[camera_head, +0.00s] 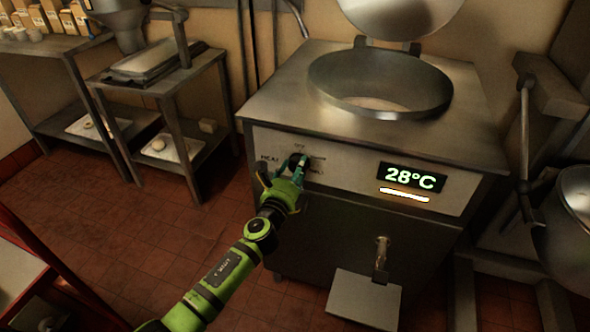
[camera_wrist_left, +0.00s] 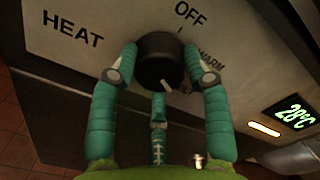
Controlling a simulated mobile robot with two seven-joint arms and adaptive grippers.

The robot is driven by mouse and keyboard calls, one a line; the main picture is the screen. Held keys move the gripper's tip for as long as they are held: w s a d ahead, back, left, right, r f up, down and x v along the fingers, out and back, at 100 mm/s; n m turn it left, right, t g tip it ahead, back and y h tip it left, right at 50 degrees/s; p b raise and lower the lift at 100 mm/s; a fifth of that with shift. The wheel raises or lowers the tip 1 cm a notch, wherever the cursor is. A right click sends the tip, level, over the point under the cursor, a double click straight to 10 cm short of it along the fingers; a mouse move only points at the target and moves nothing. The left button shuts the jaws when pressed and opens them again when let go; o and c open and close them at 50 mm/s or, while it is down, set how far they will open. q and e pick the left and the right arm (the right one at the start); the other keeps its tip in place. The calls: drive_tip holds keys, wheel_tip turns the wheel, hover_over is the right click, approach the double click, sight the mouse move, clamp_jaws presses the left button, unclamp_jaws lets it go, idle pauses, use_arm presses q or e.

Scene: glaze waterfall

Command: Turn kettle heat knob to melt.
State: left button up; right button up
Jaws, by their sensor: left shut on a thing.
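The black heat knob (camera_head: 300,160) is on the kettle's front panel. In the left wrist view the knob (camera_wrist_left: 158,62) sits between the fingers of my left gripper (camera_head: 283,178), which is shut on it. The knob's white pointer mark (camera_wrist_left: 167,85) is at its lower edge, slanting down and right. "HEAT" shows left of the knob, "OFF" above right and "WARM" at right. A lower label is mostly hidden by a finger. The kettle's display (camera_head: 411,178) reads 28°C, with a lit bar (camera_head: 404,194) below it. My right gripper is not in view.
The kettle's round vat (camera_head: 380,82) is open, its lid (camera_head: 400,15) raised. A tap (camera_head: 382,252) projects below the panel over a grey plate (camera_head: 362,301). A metal shelf table (camera_head: 165,85) stands left. A steel vessel (camera_head: 572,225) is at right. Tiled floor between is clear.

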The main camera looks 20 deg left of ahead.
use_arm(q)
drive_tip(key=o, duration=1)
drive_tip(key=shift+r, duration=0.2)
drive_tip(key=shift+o, duration=0.8)
drive_tip(key=shift+w+f, duration=0.1)
drive_tip(key=s, duration=1.2)
drive_tip(key=shift+a, duration=0.25)
